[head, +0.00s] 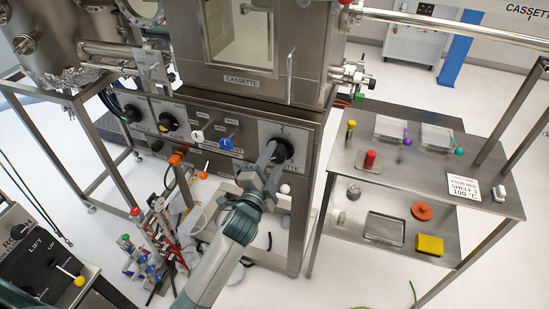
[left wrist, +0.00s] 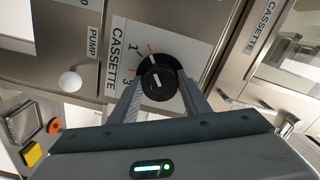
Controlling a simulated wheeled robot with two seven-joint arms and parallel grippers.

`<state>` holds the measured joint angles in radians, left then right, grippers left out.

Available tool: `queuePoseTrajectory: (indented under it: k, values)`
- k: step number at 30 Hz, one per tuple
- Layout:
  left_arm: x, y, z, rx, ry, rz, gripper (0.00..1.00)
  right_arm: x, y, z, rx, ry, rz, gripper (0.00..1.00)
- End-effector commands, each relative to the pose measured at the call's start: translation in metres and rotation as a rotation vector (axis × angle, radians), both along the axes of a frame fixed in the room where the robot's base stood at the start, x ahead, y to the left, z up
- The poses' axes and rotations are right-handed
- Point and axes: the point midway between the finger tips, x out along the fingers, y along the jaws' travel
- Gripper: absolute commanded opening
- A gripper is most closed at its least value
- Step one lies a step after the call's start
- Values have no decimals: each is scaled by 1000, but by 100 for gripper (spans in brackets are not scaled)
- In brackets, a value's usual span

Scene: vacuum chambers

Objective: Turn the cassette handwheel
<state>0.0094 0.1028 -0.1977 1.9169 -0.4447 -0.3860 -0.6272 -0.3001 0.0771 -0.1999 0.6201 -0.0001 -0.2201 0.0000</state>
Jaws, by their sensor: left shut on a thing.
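The cassette handwheel (left wrist: 158,82) is a round black knob on a white plate marked CASSETTE, with the numbers 1 and 3 legible in the left wrist view. A short white line on its face lies tilted, and an orange mark shows on the plate near the 1. My left gripper (head: 272,153) reaches the right end of the front panel in the head view, and its two fingers are shut on the handwheel from opposite sides. In the head view the fingers hide much of the knob. My right gripper is not in view.
Other panel knobs (head: 168,121) and a blue knob (head: 226,143) sit left of the handwheel. A steel two-level shelf table (head: 340,160) with small parts stands at the right. A red-and-blue valve cluster (head: 160,235) stands at the lower left. White floor shows between.

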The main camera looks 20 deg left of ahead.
Motion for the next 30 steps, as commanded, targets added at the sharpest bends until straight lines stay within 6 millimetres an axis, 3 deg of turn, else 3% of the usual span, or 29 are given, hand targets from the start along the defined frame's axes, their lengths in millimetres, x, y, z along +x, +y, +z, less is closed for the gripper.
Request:
queuePoseTrajectory:
  k: [9, 10, 12, 23, 30]
  values:
    - [0, 0, -1, -1, 1, 1, 20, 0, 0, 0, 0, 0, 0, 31]
    - [0, 0, -1, -1, 1, 1, 47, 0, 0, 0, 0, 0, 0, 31]
    - [0, 0, -1, -1, 1, 1, 61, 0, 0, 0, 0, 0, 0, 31]
    - [-1, 0, -1, 0, 1, 0, 61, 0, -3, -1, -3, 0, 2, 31]
    - [-18, 0, -3, 0, 1, 0, 61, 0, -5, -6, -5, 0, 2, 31]
